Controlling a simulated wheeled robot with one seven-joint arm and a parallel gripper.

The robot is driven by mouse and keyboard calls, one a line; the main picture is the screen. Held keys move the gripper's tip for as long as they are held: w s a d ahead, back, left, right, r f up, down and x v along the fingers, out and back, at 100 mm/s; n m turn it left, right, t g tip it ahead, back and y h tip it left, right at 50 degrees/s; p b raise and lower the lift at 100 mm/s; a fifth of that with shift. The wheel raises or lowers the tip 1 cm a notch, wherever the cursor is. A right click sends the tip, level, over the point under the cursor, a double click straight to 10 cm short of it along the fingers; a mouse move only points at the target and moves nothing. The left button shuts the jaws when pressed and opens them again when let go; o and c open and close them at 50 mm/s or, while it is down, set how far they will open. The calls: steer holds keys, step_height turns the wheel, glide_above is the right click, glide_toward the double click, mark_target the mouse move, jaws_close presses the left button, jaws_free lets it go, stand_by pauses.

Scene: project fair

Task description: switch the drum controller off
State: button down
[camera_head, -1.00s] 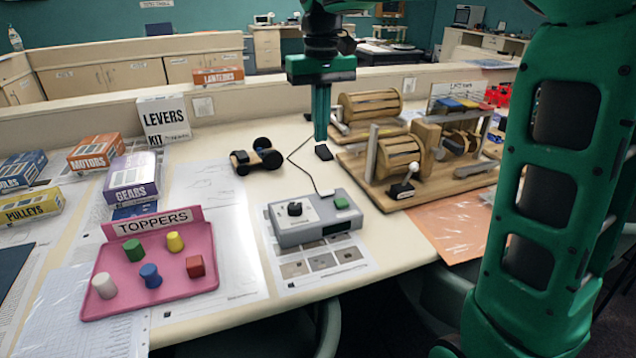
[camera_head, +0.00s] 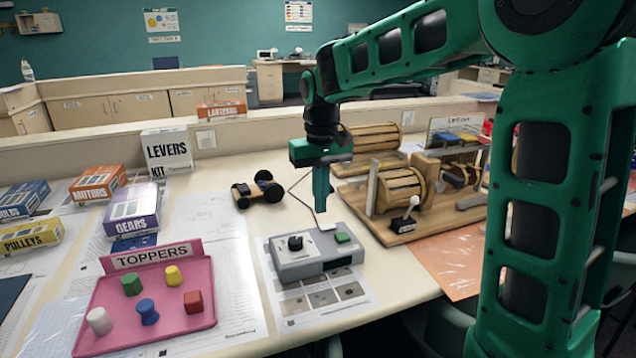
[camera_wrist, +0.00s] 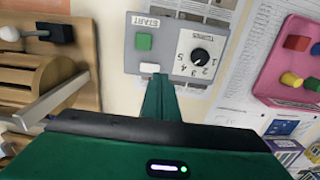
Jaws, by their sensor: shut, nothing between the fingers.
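The drum controller (camera_head: 290,262) is a grey box on the table, on a printed sheet. It has a black knob (camera_head: 295,243), a green button (camera_head: 343,238) and a white part (camera_head: 327,227) near its back edge. In the wrist view the controller (camera_wrist: 135,63) shows the green button (camera_wrist: 143,42), a white rectangle (camera_wrist: 149,68) and the knob (camera_wrist: 201,56) beside a numbered dial. My gripper (camera_head: 320,211) is shut and empty, pointing down above the controller's back edge. In the wrist view its fingertips (camera_wrist: 158,80) appear just beside the white rectangle; I cannot tell whether they touch it.
A wooden drum machine (camera_head: 404,192) with a lever stands to the right. A small wheeled cart (camera_head: 258,190) is behind the controller. A pink TOPPERS tray (camera_head: 118,315) with coloured pieces lies left. Kit boxes (camera_head: 167,150) stand further left. Bare table lies between cart and controller.

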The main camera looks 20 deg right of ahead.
mark_target(325, 227)
steer(key=shift+f, duration=2.25)
steer(key=shift+a+f, duration=0.1)
steer(key=shift+f, duration=0.1)
steer(key=shift+r, duration=0.1)
steer(key=shift+d+r, duration=0.3)
steer(key=shift+d, duration=0.45)
step_height(325, 227, up, 14)
steer(key=a, duration=0.3)
steer(key=shift+f, duration=0.2)
